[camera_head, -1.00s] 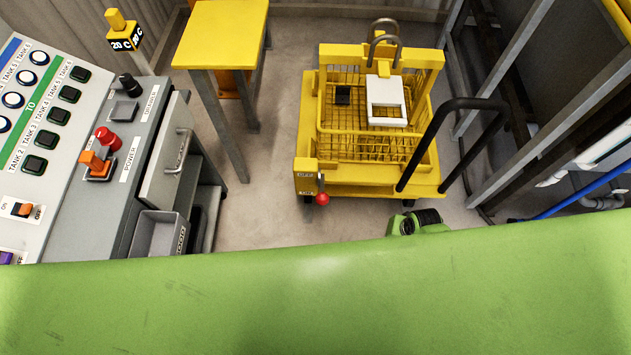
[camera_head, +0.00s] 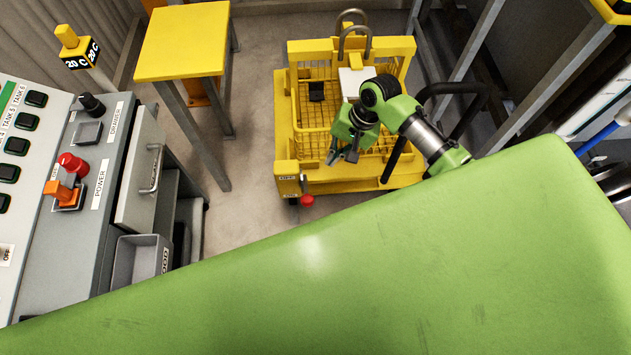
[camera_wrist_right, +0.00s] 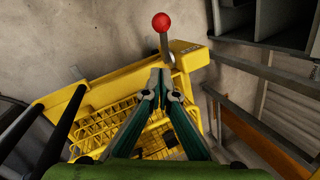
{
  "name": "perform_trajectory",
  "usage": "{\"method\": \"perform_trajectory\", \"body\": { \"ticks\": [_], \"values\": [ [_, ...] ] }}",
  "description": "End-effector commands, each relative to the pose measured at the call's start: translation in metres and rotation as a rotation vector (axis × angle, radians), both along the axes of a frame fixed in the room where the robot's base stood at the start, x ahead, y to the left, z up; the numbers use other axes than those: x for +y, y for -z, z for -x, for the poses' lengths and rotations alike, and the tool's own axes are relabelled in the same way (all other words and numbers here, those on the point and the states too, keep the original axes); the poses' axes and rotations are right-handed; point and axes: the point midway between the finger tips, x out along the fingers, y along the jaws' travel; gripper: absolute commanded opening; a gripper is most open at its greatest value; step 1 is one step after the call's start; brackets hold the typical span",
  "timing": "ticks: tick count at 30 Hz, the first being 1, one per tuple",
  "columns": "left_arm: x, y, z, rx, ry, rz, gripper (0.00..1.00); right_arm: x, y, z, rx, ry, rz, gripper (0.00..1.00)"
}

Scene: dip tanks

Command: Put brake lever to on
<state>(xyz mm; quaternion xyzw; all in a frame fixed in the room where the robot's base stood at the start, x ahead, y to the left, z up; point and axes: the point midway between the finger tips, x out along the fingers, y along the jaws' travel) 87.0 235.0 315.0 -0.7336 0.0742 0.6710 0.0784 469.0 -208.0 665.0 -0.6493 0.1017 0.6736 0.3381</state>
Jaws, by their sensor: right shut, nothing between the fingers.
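The brake lever has a red ball knob (camera_head: 307,200) and sits at the front left corner of the yellow cart (camera_head: 345,186), beside a small label plate (camera_head: 287,178). In the right wrist view the red knob (camera_wrist_right: 161,22) and its metal stem lie just beyond the fingertips. My right gripper (camera_head: 342,158) is shut and empty over the front of the cart, behind and right of the knob. In the right wrist view its fingertips (camera_wrist_right: 161,78) meet in front of the lever's base, with no clear contact with the lever. My left gripper is not in view.
A wire basket (camera_head: 317,131) stands on the cart, with a black push handle at the right. A yellow table (camera_head: 183,40) is at the back left. The control panel with the red button (camera_head: 70,163) is at the left. Bare floor (camera_head: 241,195) lies between.

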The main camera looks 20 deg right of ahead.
Motion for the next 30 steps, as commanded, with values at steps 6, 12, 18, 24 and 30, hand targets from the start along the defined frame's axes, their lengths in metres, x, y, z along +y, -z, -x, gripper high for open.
{"method": "perform_trajectory", "body": {
  "ticks": [6, 12, 18, 24, 30],
  "values": [
    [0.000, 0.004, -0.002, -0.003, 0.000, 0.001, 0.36, 0.008, 0.024, -0.001, 0.002, -0.001, 0.000, 0.00],
    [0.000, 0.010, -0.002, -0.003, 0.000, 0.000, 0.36, 0.022, 0.065, -0.005, 0.002, 0.000, 0.000, 0.00],
    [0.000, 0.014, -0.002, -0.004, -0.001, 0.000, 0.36, 0.037, 0.100, -0.004, 0.003, -0.002, 0.000, 0.00],
    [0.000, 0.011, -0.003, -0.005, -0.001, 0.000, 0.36, 0.053, 0.112, 0.010, 0.000, -0.001, 0.000, 0.00],
    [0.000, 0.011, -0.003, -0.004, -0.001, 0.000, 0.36, 0.057, 0.117, 0.014, 0.000, -0.001, 0.001, 0.00]
  ]
}}
